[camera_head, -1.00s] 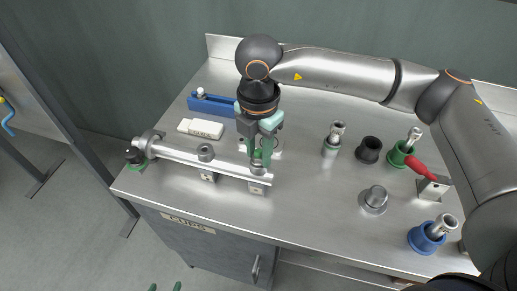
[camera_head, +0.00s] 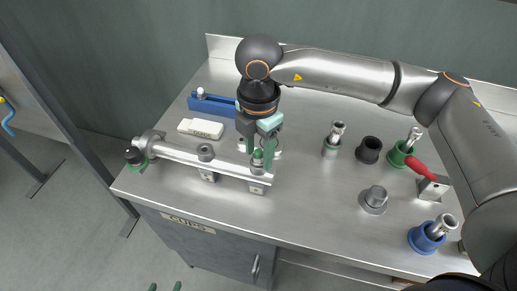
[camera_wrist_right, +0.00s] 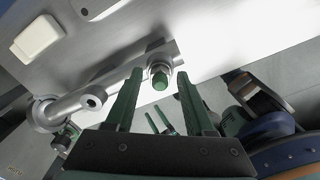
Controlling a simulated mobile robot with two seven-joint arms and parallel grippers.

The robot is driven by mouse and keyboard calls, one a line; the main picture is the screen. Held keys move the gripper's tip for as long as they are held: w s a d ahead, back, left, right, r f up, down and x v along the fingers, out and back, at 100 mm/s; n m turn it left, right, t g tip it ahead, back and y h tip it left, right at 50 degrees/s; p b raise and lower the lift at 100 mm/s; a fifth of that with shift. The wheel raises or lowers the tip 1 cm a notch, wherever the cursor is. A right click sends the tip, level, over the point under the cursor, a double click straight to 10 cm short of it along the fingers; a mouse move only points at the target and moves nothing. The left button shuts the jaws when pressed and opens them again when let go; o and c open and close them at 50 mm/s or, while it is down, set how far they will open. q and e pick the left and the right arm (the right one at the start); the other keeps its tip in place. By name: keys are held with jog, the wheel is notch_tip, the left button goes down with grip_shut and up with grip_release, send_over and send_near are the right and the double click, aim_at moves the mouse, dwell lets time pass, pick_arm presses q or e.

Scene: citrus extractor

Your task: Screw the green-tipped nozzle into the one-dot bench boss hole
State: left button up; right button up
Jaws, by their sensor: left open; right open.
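The green-tipped nozzle (camera_head: 257,155) stands upright at the right end of the metal bar (camera_head: 180,154), its green tip up. It also shows in the right wrist view (camera_wrist_right: 160,80), seated at the bar's end fitting. My right gripper (camera_head: 263,168) is open, with its green fingers on either side of the nozzle; the wrist view shows gaps on both sides. How deep the nozzle sits is hidden. No dot marks can be made out on the bosses. My left gripper (camera_head: 165,287) shows only its two parted fingertips at the bottom edge, empty and clear of the bench.
A ring fitting (camera_head: 205,152) sits mid-bar, with a black and green fitting (camera_head: 134,157) at the left end. A white block (camera_head: 200,128) and blue tray (camera_head: 213,105) lie behind. Green (camera_head: 398,155), black (camera_head: 369,150) and blue (camera_head: 425,238) holders stand right.

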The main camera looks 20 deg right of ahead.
jog(key=n, duration=1)
jog(key=shift+n, duration=0.4)
jog(key=c, duration=0.7)
jog(key=m, duration=0.6)
jog(key=shift+c, duration=0.2)
jog(key=m, duration=0.6)
